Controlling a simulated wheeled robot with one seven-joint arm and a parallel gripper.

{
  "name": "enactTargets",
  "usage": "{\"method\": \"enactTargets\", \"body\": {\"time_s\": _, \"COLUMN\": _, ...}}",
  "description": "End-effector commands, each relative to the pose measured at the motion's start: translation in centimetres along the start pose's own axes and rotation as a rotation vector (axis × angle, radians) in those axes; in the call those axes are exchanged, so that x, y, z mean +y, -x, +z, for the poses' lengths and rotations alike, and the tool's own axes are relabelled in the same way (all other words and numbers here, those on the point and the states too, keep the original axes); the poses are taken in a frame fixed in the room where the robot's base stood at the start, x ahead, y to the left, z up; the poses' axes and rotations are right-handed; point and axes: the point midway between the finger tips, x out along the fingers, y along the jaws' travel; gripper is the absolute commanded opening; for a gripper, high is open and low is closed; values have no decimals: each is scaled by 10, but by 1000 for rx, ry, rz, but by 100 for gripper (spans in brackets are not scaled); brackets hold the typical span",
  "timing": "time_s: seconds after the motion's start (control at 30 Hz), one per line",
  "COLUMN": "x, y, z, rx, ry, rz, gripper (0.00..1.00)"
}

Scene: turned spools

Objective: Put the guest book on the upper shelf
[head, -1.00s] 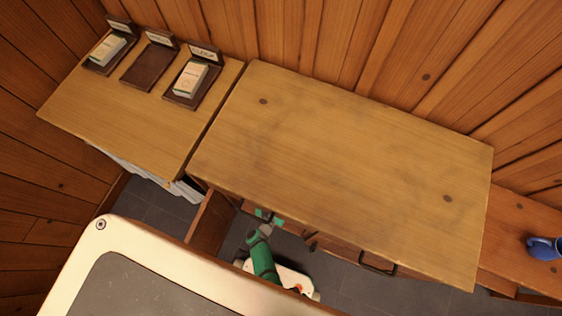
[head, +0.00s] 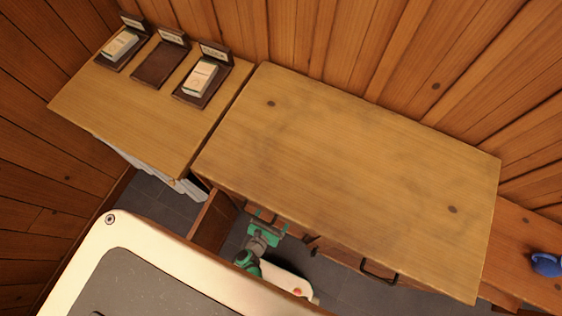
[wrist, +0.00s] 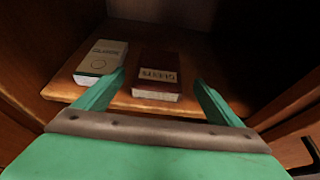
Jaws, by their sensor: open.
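A dark red book (wrist: 159,71) with a pale label, probably the guest book, lies on a wooden shelf board (wrist: 120,98) inside a dark cabinet in the wrist view. Its lettering is blurred. My gripper (wrist: 160,82) is open and empty, with its green fingers spread to the left and right of the book's near end in the picture. I cannot tell whether the fingertips reach past that end. In the head view my gripper (head: 266,226) is low at the cabinet's front, under the top's edge. The book and the upper shelf are hidden there.
A whitish book or box (wrist: 101,60) lies left of the red book, close to my left finger. An open cabinet door (head: 213,220) stands left of my arm. The cabinet top (head: 345,170) is bare. Stands with pale packs (head: 200,78) occupy the left counter; a blue mug (head: 546,264) stands right.

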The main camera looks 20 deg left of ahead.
Motion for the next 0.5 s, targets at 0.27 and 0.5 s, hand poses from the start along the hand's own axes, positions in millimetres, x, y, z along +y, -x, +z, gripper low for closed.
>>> {"method": "enactTargets", "body": {"time_s": 0.27, "x": 1, "y": 29, "z": 0, "rx": 0, "ry": 2, "rz": 4, "gripper": 89}}
{"method": "enactTargets", "body": {"time_s": 0.5, "x": 1, "y": 32, "z": 0, "rx": 0, "ry": 2, "rz": 3, "gripper": 89}}
